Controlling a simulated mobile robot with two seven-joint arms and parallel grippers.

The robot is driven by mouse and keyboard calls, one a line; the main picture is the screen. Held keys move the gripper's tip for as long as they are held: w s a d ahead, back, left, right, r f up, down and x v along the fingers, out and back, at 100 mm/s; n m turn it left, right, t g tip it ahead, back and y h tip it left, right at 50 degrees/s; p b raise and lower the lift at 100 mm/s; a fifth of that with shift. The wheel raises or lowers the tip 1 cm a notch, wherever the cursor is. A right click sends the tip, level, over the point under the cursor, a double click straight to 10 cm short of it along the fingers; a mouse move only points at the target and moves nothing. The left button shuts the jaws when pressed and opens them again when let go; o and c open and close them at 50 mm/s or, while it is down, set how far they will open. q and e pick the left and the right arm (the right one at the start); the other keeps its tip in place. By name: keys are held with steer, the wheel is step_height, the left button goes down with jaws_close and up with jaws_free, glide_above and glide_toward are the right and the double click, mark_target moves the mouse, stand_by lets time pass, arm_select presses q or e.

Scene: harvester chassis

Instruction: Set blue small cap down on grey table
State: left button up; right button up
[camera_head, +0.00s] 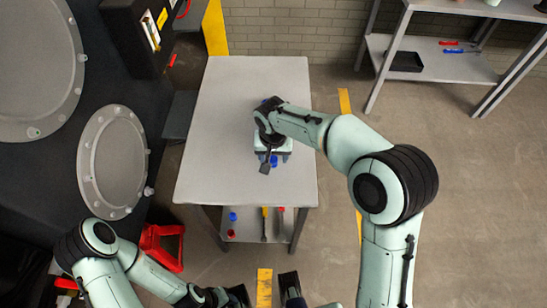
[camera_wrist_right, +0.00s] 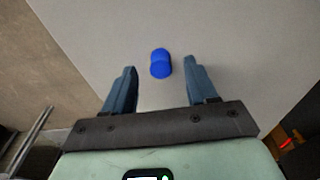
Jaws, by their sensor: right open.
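The blue small cap (camera_wrist_right: 161,63) stands on the grey table (camera_wrist_right: 225,25) in the right wrist view, ahead of and between the two fingertips. A bit of its bright blue shows in the head view (camera_head: 274,161) beside my right gripper. My right gripper (camera_wrist_right: 158,72) is open, with bare table visible between its fingers and no finger touching the cap in that view. In the head view, my right gripper (camera_head: 273,157) is over the front middle of the grey table (camera_head: 225,120). My left arm is at the bottom left; its gripper's jaws are not clear.
The table's lower shelf (camera_head: 247,232) holds blue and red small items and two long-handled tools. A red crate (camera_head: 163,246) stands on the floor at left. A metal shelf unit (camera_head: 430,60) stands at back right. Much of the tabletop is clear.

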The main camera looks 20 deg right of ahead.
arm_select(q)
steer(key=shift+r+p, duration=0.65)
arm_select(e)
step_height(320, 180, up, 11)
steer(key=s, duration=0.1)
steer(key=shift+s+a+f, duration=0.15)
steer(key=shift+a, duration=0.05)
